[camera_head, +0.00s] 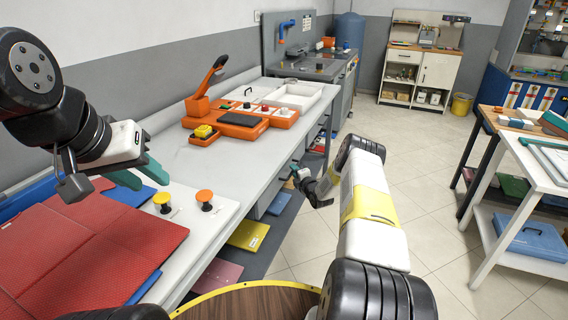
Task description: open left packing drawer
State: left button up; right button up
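No packing drawer can be clearly made out. The long white table (215,163) runs along the left wall, and its underside is partly hidden by its top and my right arm. My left gripper (140,176) is over the near end of the table, above and beside red folded pieces. Its two teal fingers are apart with nothing seen between them. My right gripper (299,178) is off the table's right edge, in front of its side. It is small and seen side-on, so its finger gap cannot be told.
Red mats (92,245) and two round knobs, yellow (162,199) and orange (205,196), lie near my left gripper. An orange press (241,118) stands further back. Yellow (248,235) and blue pieces lie below the table. A white table (545,190) stands right; the tiled floor between is clear.

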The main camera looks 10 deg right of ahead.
jog(key=shift+w, duration=0.4)
jog(key=shift+a, duration=0.1)
jog(key=shift+c, duration=0.4)
grip_shut()
jog(key=shift+f, duration=0.1)
dwell(0.6)
